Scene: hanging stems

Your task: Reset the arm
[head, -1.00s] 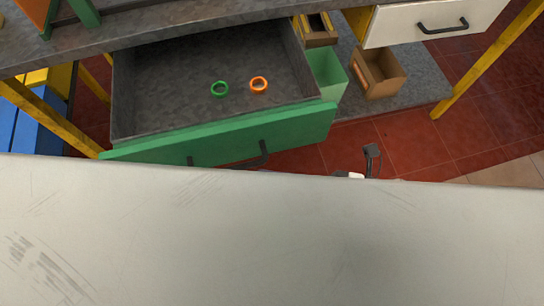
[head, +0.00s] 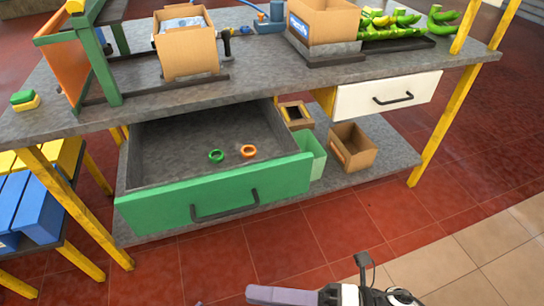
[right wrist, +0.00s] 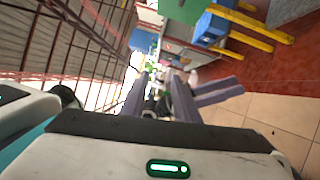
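My right gripper (head: 270,296) is low at the bottom edge of the head view, in front of the workbench and clear of it. One pale purple finger shows there. In the right wrist view its two purple fingers (right wrist: 158,88) stand apart with no object seen between them, so it is open. Two more purple bars (right wrist: 218,92) show beyond them in that view and may be my left gripper; its opening is unclear. The left arm does not show clearly in the head view.
The green drawer (head: 225,192) is pulled out, with a green ring (head: 216,156) and an orange ring (head: 248,151) inside. A white drawer (head: 388,94) is shut. The red floor in front is free.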

